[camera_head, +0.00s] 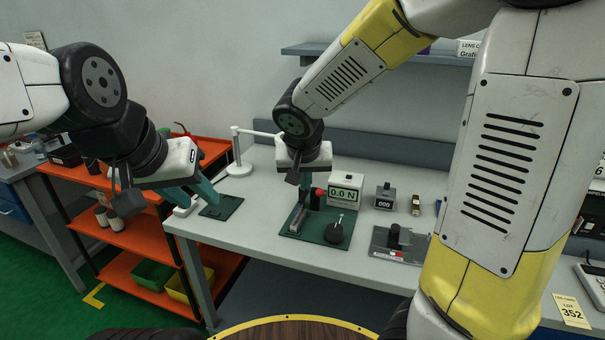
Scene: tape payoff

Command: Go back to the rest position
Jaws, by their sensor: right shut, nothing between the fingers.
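My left gripper (201,201) is at the left end of the grey bench (260,215). Its two teal fingers are spread apart with nothing seen between them, just over or beside a small dark green plate (228,207). My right gripper (304,196) points down over a green base plate (322,235) near the middle of the bench. Its teal fingers are together and look empty. They are close to a small post with a red part (318,193); I cannot tell whether they touch. A force display (344,193) reading 0.0 N stands behind that plate.
A small counter (385,196) and a grey fixture plate (400,246) sit right of the green plate. A white stand (238,153) is at the back left. An orange shelf cart (130,235) stands left of the bench. A wall shelf (430,58) hangs above.

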